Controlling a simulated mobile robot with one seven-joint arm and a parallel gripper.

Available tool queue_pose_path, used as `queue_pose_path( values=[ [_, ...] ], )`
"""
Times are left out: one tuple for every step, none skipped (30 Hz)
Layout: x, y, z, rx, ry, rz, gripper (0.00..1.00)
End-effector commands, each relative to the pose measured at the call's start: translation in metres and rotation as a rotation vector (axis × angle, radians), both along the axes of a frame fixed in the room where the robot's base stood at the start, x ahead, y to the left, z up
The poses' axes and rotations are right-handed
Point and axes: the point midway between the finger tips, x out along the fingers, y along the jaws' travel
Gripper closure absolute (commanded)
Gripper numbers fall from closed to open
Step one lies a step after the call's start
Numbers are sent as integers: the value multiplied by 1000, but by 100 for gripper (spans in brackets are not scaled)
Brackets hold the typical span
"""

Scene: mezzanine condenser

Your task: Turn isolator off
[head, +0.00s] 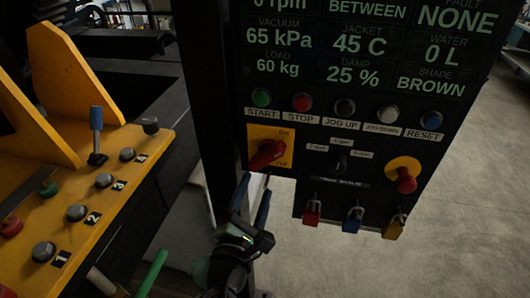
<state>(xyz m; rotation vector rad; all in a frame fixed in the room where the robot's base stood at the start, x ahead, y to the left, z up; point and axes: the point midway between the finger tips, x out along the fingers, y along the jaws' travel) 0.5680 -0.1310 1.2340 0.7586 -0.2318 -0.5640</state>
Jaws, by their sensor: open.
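The isolator is a red rotary handle (268,153) on a yellow square plate (262,133) at the lower left of the black control panel. The plate reads ON at its upper right; a smaller label at its lower right is hard to read. The handle lies slanted, from lower left to upper right. My gripper (256,190) is open and empty, its two blue-grey fingers pointing up just below the plate. It appears apart from the handle, though the depth gap is hard to judge.
Above the isolator is a row of buttons including START (261,97) and STOP (302,102). A red mushroom knob (406,181) is at right. Red, blue (353,220) and yellow padlocks hang below. A yellow console (90,200) with a lever stands left. Open floor lies right.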

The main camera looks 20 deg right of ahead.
Motion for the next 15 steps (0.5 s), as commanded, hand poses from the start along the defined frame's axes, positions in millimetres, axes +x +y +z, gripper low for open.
queue_pose_path(
  values=[
    [9,-7,3,0,-2,-3,40],
    [14,-10,4,1,-2,-4,40],
    [20,-15,4,2,-3,-3,40],
    [25,-17,4,1,-2,-1,40],
    [30,-20,3,1,-2,-2,40],
    [36,-25,3,1,-2,-1,40],
    [41,-28,4,1,-3,-2,40],
    [45,-32,3,1,-2,-3,40],
    [51,-35,3,0,-3,-2,40],
    [55,-37,3,2,-3,-1,40],
    [59,-40,3,3,-3,-1,40],
    [63,-43,3,2,-3,-1,40],
    [67,-45,2,1,-2,-1,40],
    [69,-47,2,0,-3,-1,40],
    [73,-49,2,3,-3,-1,40]
  ],
)
